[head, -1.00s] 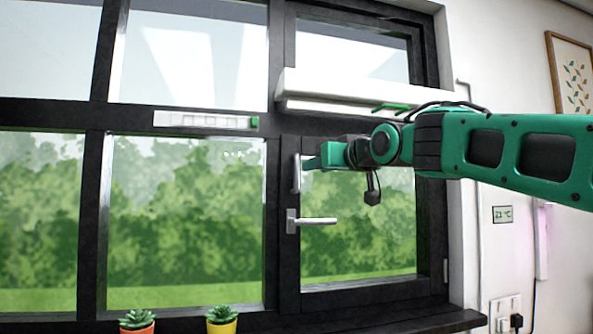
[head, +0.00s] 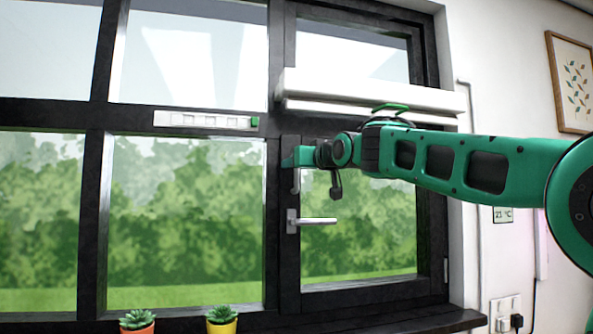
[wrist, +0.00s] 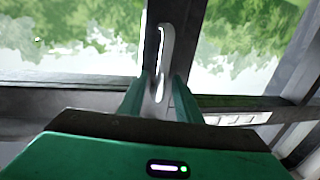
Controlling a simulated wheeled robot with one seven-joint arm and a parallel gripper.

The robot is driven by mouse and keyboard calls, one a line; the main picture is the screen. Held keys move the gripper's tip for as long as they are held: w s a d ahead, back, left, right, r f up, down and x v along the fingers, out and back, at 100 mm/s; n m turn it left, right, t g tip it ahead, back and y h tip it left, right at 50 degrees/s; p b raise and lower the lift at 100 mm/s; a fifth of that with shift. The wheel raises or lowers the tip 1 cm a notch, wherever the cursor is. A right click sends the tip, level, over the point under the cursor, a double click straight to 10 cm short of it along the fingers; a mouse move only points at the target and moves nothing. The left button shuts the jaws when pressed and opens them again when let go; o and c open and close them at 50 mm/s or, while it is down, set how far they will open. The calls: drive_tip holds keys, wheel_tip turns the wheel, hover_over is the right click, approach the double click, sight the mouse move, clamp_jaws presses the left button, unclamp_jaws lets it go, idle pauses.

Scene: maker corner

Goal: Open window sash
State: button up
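The window sash (head: 372,291) is the dark-framed lower right pane and looks closed in its frame. Its lever handle (head: 315,221) lies horizontal, pointing right. A vertical pale pull handle (head: 296,182) is fixed on the sash's left stile above the lever; its upper part is hidden behind my gripper (head: 288,158). In the wrist view the pull handle (wrist: 166,48) runs down between the two green fingers of my gripper (wrist: 160,88). The fingers are apart, with a visible gap around the handle. I cannot tell whether either finger touches it.
A white box-like blind housing (head: 370,90) juts out just above the sash, close over my arm. A pale slotted vent strip (head: 205,120) sits to the left. Two potted succulents (head: 137,322) (head: 221,322) stand low on the left.

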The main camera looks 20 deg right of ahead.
clamp_jaws()
drive_tip(key=s+d, duration=0.1)
drive_tip(key=s, duration=0.8)
drive_tip(key=shift+s+d, duration=0.15)
drive_tip(key=shift+d, duration=0.2)
unclamp_jaws()
